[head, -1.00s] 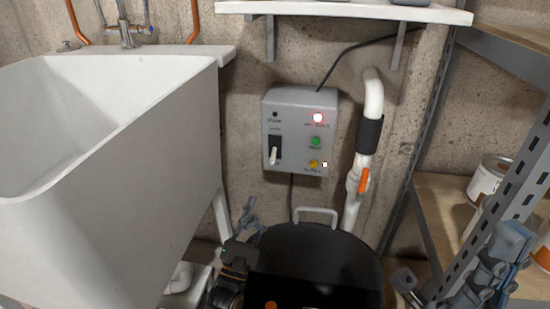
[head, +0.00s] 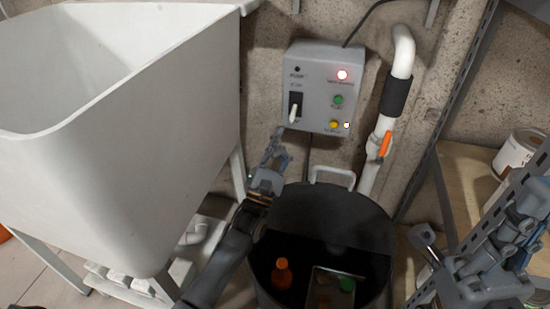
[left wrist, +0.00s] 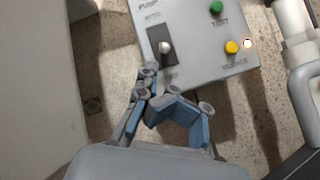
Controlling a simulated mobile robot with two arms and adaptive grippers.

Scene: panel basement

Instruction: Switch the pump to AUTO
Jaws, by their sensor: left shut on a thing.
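The grey pump panel (head: 323,88) hangs on the wall, with a black-plated selector switch (head: 295,106) at its left. The switch's pale lever slants down; in the left wrist view the lever (left wrist: 165,47) points towards the camera. The small label at the switch is unreadable. A red lamp (head: 342,75) glows, above a green button (head: 338,100) and yellow button (head: 333,125). My left gripper (head: 275,145) is just below the switch, its fingertips seemingly apart from the lever. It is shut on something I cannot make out. My right gripper (head: 490,255) is at the right edge, its fingers unclear.
A white sink (head: 130,170) stands close on the left. A black bin (head: 335,215) holding an orange bottle (head: 282,274) stands below the panel. A white pipe (head: 400,60) with an orange valve handle (head: 385,144) rises right of the panel. A metal shelf (head: 460,115) is further right.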

